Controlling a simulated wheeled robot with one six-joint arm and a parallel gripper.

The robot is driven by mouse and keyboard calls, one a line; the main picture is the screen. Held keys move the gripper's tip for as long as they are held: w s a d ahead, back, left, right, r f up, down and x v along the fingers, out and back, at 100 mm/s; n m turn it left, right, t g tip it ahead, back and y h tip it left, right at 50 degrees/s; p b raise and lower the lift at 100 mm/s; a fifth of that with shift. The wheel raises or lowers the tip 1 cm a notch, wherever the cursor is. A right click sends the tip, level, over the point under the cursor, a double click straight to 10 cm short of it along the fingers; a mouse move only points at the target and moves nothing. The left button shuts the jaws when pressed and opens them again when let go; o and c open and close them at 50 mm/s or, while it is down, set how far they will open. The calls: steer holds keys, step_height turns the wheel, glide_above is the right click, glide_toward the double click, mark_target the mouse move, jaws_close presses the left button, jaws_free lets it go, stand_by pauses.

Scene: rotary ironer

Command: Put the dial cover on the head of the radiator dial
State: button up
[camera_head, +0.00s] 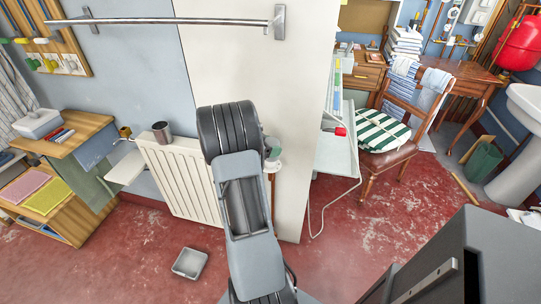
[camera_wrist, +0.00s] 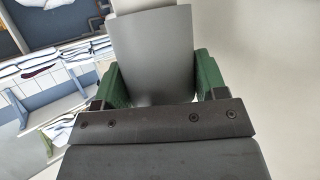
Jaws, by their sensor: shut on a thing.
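My gripper (camera_wrist: 152,85) is shut on a smooth grey piece, the dial cover (camera_wrist: 152,45), held between its two green fingers in the wrist view. A pale shape (camera_wrist: 140,6) shows just beyond the cover; I cannot tell whether the two touch. In the head view my arm hides most of the gripper and the cover. The white radiator (camera_head: 180,175) stands against the wall left of my arm. A small pale round fitting (camera_head: 273,166) shows right of my arm, by the white wall edge. I cannot tell whether it is the radiator dial; the dial's head is not clearly visible.
A grey bin (camera_head: 189,263) lies on the red floor.

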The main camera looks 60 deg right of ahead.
steer(key=shift+f+b, duration=0.35)
steer(key=shift+f, duration=1.4)
steer(key=shift+f, duration=0.1)
steer(key=shift+f, duration=0.25)
steer(key=o, duration=0.9)
steer(key=shift+r, duration=0.1)
